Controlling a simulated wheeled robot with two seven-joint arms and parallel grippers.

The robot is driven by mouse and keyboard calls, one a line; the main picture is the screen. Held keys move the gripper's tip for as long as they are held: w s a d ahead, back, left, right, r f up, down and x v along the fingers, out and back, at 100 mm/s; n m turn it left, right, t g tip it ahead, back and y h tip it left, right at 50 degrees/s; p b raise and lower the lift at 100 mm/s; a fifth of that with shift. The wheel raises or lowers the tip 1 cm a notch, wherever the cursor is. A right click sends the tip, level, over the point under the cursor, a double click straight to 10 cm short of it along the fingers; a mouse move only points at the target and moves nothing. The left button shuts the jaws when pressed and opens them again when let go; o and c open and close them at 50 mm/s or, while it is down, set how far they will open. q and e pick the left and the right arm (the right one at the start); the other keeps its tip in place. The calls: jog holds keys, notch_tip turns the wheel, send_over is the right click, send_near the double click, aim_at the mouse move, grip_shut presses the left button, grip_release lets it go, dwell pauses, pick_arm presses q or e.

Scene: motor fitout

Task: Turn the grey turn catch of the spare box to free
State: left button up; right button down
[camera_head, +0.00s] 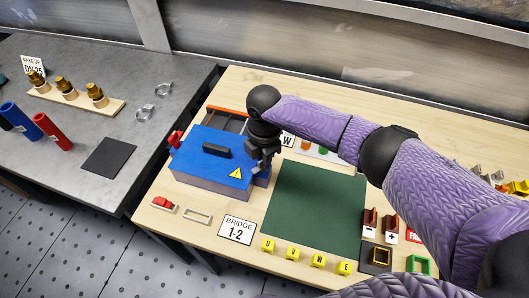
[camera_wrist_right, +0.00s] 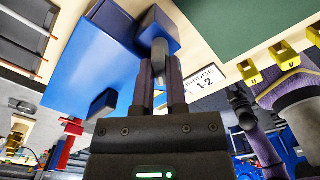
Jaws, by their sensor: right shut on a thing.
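The blue spare box (camera_head: 212,172) stands at the left of the wooden table, with a dark handle and a yellow warning sign on its lid. It also fills the left part of the right wrist view (camera_wrist_right: 85,65). My right gripper (camera_head: 262,158) is at the box's right end. In the right wrist view its fingers (camera_wrist_right: 161,75) are shut on the grey turn catch (camera_wrist_right: 160,48), beside a protruding blue block of the box. The fingers hide part of the catch, and the head view does not show it clearly. My left gripper is not in view.
A green mat (camera_head: 318,208) lies right of the box, clear on top. A "BRIDGE 1-2" sign (camera_head: 237,230) and several yellow lettered blocks (camera_head: 292,253) line the front. A red part (camera_head: 174,139) sits at the box's left end. My right arm spans the table's right side.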

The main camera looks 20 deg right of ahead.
jog(key=n, duration=0.4)
jog(key=shift+n, duration=1.1)
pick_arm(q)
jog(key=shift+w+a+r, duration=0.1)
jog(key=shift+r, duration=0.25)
pick_arm(e)
jog(key=shift+n, duration=0.5)
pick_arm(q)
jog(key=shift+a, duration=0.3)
pick_arm(e)
jog(key=c, duration=0.7)
grip_release()
jog(key=shift+o, duration=0.2)
pick_arm(q)
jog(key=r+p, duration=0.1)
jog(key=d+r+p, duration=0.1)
jog(key=p, duration=0.1)
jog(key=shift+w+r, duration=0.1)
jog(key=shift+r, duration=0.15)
pick_arm(e)
notch_tip(320, 180, up, 10)
